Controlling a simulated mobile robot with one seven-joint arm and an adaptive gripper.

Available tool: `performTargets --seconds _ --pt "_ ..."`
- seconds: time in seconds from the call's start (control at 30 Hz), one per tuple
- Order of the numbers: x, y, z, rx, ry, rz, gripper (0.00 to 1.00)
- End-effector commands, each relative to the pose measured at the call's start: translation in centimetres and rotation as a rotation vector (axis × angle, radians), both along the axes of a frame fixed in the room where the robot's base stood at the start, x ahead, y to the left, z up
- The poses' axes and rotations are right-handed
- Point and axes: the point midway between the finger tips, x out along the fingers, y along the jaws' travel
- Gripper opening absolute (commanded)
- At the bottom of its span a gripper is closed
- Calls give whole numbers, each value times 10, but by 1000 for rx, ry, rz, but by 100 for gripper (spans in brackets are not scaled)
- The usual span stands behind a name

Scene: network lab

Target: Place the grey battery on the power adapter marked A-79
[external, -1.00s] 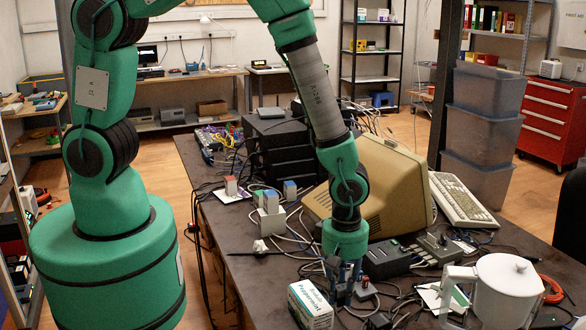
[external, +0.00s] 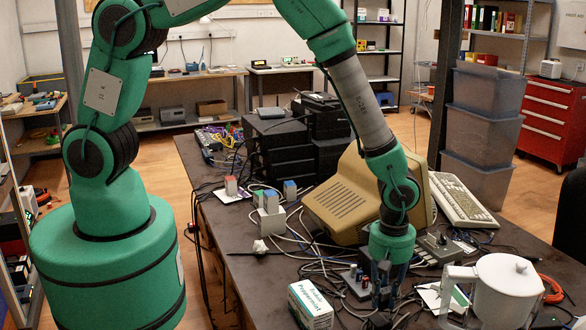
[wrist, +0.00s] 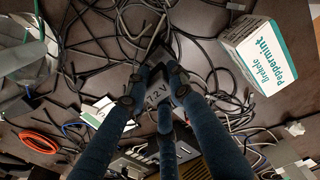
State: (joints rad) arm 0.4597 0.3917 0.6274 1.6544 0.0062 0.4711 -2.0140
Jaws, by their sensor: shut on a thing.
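My gripper (external: 386,292) is low over the front of the table, right of the peppermint tea box. In the wrist view its fingers (wrist: 158,98) close around a dark grey block (wrist: 155,96) with pale lettering, only partly readable; it appears to be the grey battery. The fingers hide most of it, and its contact with anything below cannot be judged. A small dark adapter-like unit (external: 357,284) with blue and red pieces on it stands just left of my gripper. I cannot read the marking A-79 on any adapter.
The peppermint tea box (external: 311,305) stands at the front left; it also shows in the wrist view (wrist: 262,52). A white lidded jug (external: 505,288) stands on the right. Loose cables (external: 318,262) cover much of the table. A beige monitor (external: 345,195) stands behind my gripper.

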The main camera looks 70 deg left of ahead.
Motion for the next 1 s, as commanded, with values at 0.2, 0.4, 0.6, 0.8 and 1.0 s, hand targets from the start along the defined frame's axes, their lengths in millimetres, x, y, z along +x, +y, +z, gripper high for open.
performTargets --seconds 0.2,0.4,0.6,0.8,1.0 --pt "-1 0 -14 1 2 0 0" --pt "0 0 -33 0 0 0 0" --pt "0 0 -35 0 -1 0 0" --pt "0 0 -36 0 0 0 0" --pt "0 0 -38 0 0 0 41"
